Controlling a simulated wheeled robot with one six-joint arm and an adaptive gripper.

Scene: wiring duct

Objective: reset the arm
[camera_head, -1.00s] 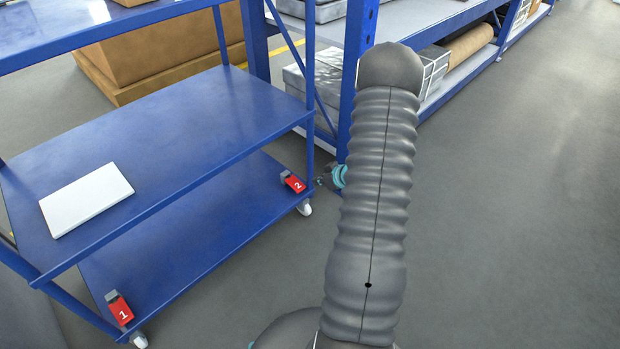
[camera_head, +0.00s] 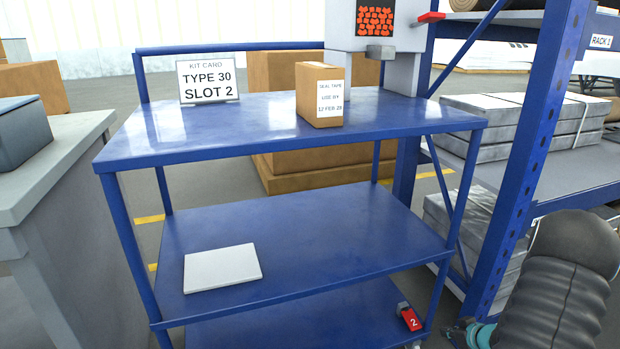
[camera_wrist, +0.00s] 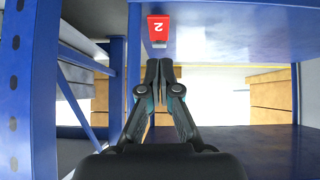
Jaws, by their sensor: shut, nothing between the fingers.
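My gripper (camera_wrist: 158,68) is in the lower middle of the wrist view, its two dark fingers together with nothing between them. A red tag marked 2 (camera_wrist: 158,28) shows just beyond the fingertips in that view; I cannot tell the distance between them. In the head view my dark ribbed arm is at the lower right, beside the blue rack upright.
A blue cart (camera_head: 300,138) carries a kit card reading TYPE 30 SLOT 2 (camera_head: 208,82) and a seal tape box (camera_head: 320,95). A white plate (camera_head: 222,268) lies on its middle shelf. A blue rack upright (camera_head: 530,150) stands close to my arm. A grey counter (camera_head: 50,170) is at the left.

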